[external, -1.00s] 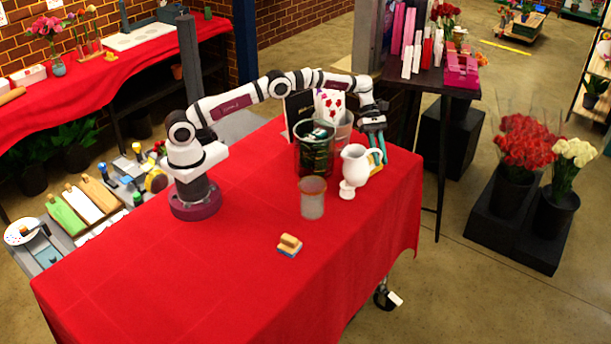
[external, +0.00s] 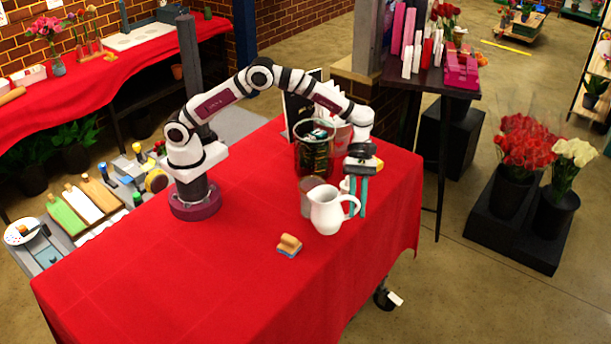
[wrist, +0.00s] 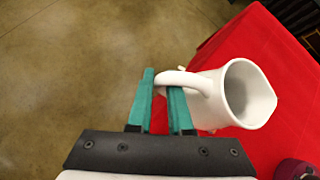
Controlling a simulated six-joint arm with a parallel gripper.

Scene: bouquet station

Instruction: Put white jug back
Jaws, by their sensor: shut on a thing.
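The white jug (external: 327,212) is upright near the middle of the red table in the external view, its handle to the right. My gripper (external: 357,212) is at its right side, fingers pointing down. In the wrist view the teal fingers of my gripper (wrist: 160,82) are shut on the handle of the white jug (wrist: 240,95), and its open mouth shows. I cannot tell whether its base touches the cloth.
A frosted cup (external: 306,193) stands just behind the jug, partly hidden by it. A small white object (external: 345,186) is behind the gripper. A wooden-topped block (external: 289,244) lies front left.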

